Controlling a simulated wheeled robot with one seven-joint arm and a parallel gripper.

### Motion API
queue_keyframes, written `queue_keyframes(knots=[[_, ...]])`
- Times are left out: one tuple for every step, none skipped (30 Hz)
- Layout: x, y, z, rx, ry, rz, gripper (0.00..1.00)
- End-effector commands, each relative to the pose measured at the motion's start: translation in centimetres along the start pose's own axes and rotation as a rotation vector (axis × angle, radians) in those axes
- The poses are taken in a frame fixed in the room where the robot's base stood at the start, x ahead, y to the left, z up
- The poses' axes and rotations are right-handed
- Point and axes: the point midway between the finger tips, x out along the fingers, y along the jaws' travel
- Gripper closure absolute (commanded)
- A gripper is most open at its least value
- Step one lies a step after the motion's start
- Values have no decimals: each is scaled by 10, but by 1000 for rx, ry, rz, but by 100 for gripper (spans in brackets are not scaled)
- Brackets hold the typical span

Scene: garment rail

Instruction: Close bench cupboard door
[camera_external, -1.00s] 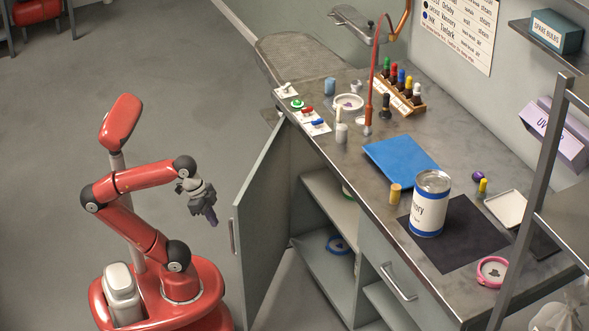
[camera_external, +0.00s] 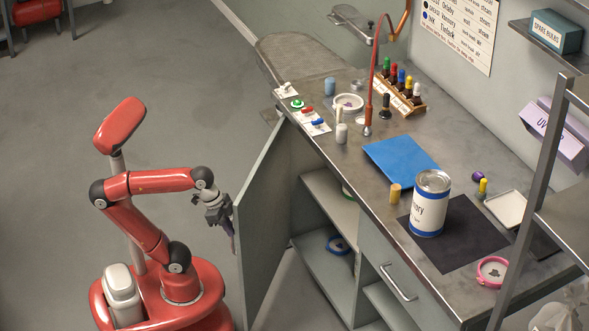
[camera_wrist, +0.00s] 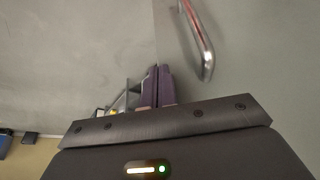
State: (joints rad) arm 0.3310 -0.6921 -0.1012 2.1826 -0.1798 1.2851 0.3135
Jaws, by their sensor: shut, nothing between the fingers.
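The cupboard door (camera_external: 272,215) of the bench is a grey-green panel that stands wide open, swung out toward my side. The cupboard (camera_external: 330,230) behind it shows its shelves. My gripper (camera_external: 234,247) is shut and empty, pointing down close to the door's outer free edge.
The bench top (camera_external: 360,210) carries a white paint can (camera_external: 430,205), a blue sheet (camera_external: 401,163), a bottle rack and small items. A drawer with a handle (camera_external: 399,283) is right of the open cupboard. The floor (camera_external: 150,75) left of the bench is clear.

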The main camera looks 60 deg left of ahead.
Motion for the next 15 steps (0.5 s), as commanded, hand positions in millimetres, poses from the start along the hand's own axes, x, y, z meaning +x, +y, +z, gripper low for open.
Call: queue_keyframes(knots=[[2, 0, -4, -6, -1, -2, 100], [2, 0, -7, -11, -2, -4, 100], [4, 1, -12, -19, -3, -7, 100], [6, 1, -17, -27, -3, -10, 100], [8, 1, -22, -36, -3, -14, 100], [12, 1, -29, -50, -5, -19, 100], [14, 0, -36, -62, -4, -24, 100], [17, 1, -43, -73, -5, -28, 100], [21, 0, -53, -91, -5, -36, 100], [24, 0, -61, -106, -6, -41, 100], [27, -1, -70, -122, -5, -47, 100], [32, -2, -82, -143, -6, -54, 100], [35, -3, -92, -160, -5, -61, 100], [39, -5, -101, -177, -7, -68, 100], [44, -7, -114, -200, -5, -76, 100]])
